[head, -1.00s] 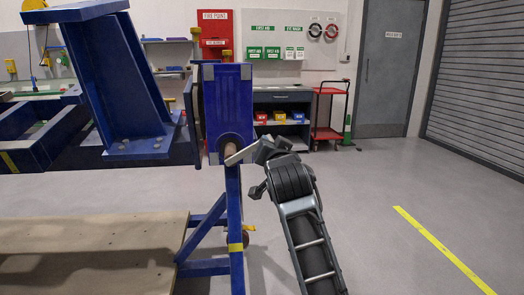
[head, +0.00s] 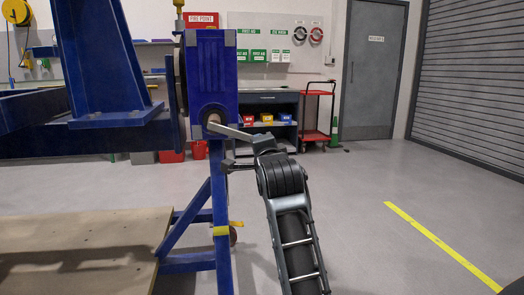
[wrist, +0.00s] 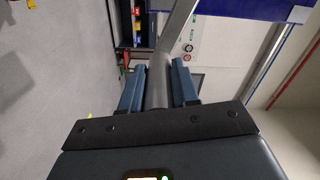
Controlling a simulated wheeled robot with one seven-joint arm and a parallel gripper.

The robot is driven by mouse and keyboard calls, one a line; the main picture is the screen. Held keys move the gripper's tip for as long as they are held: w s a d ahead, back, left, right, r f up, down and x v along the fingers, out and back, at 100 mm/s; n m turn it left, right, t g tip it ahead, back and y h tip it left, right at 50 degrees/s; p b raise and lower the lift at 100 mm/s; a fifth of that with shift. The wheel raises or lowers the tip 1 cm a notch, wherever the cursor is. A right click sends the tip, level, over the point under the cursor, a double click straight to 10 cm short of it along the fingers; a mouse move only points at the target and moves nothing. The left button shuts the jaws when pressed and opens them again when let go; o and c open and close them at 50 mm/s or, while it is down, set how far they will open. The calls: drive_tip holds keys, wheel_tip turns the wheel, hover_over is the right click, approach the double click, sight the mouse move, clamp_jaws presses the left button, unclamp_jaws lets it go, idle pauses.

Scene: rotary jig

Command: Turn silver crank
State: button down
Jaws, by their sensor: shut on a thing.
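The silver crank (head: 230,131) is a flat bar running from the round hub (head: 212,117) on the blue jig post, down and right to my gripper (head: 257,143). In the wrist view the crank's bar (wrist: 177,28) comes from the top, and its round grip (wrist: 158,80) lies between the two blue-grey fingers of my gripper (wrist: 157,88). The fingers are shut on this grip. The grip's lower end is hidden behind the dark gripper body.
The blue jig post (head: 211,75) stands on a braced leg beside a wooden platform (head: 85,240). A large blue fixture (head: 100,70) hangs at the left. A red trolley (head: 317,115) stands behind. The grey floor (head: 375,190) at right is clear.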

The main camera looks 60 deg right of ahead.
drive_tip(key=shift+w+f+b, duration=0.1)
drive_tip(key=shift+f+b, duration=0.35)
drive_tip(key=shift+f, duration=0.3)
drive_tip(key=shift+w+a+f+b, duration=0.15)
drive_tip(key=shift+w+f+b, duration=0.05)
drive_tip(key=shift+b, duration=0.15)
drive_tip(key=c, duration=0.8)
unclamp_jaws()
drive_tip(key=shift+w+a, duration=0.1)
drive_tip(key=shift+c, duration=0.2)
drive_tip(key=v, duration=0.7)
drive_tip(key=shift+s+a+p, duration=0.3)
drive_tip(key=shift+p, duration=0.1)
